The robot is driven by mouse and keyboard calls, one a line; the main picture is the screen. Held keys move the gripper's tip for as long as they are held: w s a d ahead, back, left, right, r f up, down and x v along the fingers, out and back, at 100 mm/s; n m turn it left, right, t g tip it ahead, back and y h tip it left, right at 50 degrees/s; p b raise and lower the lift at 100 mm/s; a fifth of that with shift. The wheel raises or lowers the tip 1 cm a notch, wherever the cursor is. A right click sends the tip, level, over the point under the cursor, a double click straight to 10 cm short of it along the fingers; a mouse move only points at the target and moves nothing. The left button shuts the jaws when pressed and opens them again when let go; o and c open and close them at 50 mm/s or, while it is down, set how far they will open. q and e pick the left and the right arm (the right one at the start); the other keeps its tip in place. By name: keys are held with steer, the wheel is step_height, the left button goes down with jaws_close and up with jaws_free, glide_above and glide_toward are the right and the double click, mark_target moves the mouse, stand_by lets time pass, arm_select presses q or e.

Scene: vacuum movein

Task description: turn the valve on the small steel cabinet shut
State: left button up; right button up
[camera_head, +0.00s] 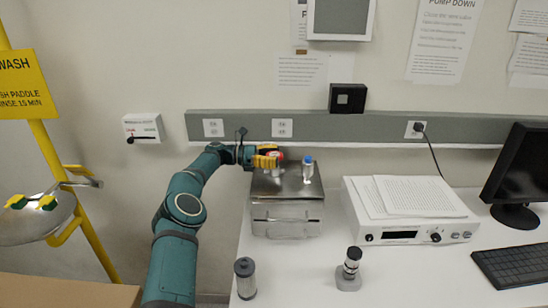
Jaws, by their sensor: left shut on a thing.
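The small steel cabinet (287,213) stands on the left part of the white bench against the wall. Two valves rise from its top. One has a blue cap (308,159) and stands free on the right. The other has a red part (279,156) and is partly hidden by my left gripper (268,158). My left gripper has yellow fingers, reaches in from the left, and is shut on the red-topped valve. How far the valve is turned cannot be told. My right gripper is not in view.
A white instrument (408,236) with papers stands to the right, beside a monitor (515,170) and keyboard (512,262). A yellow eyewash post (85,220) is at the left.

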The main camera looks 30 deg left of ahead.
mark_target(274, 154)
arm_select(q)
steer(key=o, duration=1.2)
steer(key=shift+r, duration=0.1)
step_height(274, 154, up, 10)
steer(key=shift+f, duration=0.1)
